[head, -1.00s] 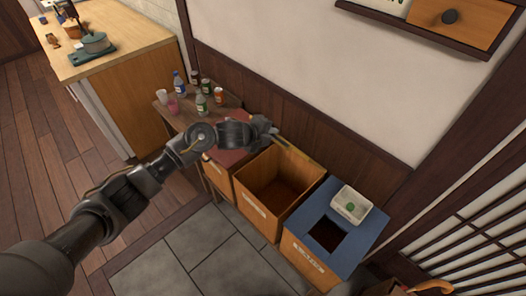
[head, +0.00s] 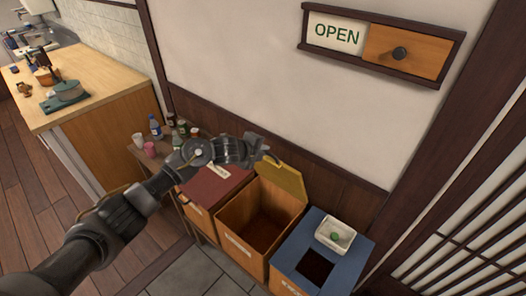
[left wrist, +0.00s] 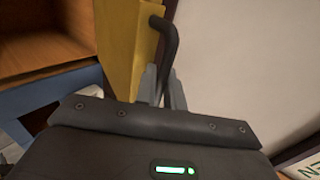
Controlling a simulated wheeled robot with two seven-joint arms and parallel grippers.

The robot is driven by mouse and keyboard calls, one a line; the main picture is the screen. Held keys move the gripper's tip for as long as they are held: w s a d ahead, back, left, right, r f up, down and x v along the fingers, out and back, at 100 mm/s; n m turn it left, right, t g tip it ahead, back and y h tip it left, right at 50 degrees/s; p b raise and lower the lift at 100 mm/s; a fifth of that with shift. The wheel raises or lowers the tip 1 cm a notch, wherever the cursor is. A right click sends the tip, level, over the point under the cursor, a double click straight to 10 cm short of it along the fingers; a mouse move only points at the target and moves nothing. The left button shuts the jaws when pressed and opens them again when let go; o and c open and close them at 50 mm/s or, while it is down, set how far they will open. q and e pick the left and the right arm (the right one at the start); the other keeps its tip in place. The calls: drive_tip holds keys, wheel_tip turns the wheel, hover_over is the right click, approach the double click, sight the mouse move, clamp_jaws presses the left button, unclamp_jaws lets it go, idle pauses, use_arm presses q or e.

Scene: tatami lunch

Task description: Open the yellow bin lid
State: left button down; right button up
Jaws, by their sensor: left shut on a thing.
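The yellow bin lid (head: 283,181) stands raised along the back edge of the middle wooden bin (head: 244,226), whose empty-looking inside is open to view. In the left wrist view the lid (left wrist: 125,45) carries a dark bent handle (left wrist: 169,48). My left gripper (head: 268,158) is at the lid's upper edge, its fingers (left wrist: 163,88) shut on the handle. The arm passes in front of the red-lidded bin. My right gripper is not in view.
A bin with a red lid (head: 208,187) stands left of it. A blue-topped bin (head: 350,256) with a white dish (head: 335,235) stands right. Bottles and cups (head: 150,149) crowd a small table behind the arm. The wall (head: 240,70) rises close behind the bins.

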use_arm(q)
drive_tip(key=c, duration=1.6)
unclamp_jaws()
drive_tip(key=shift+c, duration=0.2)
drive_tip(key=shift+a, duration=0.1)
drive_tip(key=v, duration=1.1)
drive_tip(key=shift+b, duration=0.4)
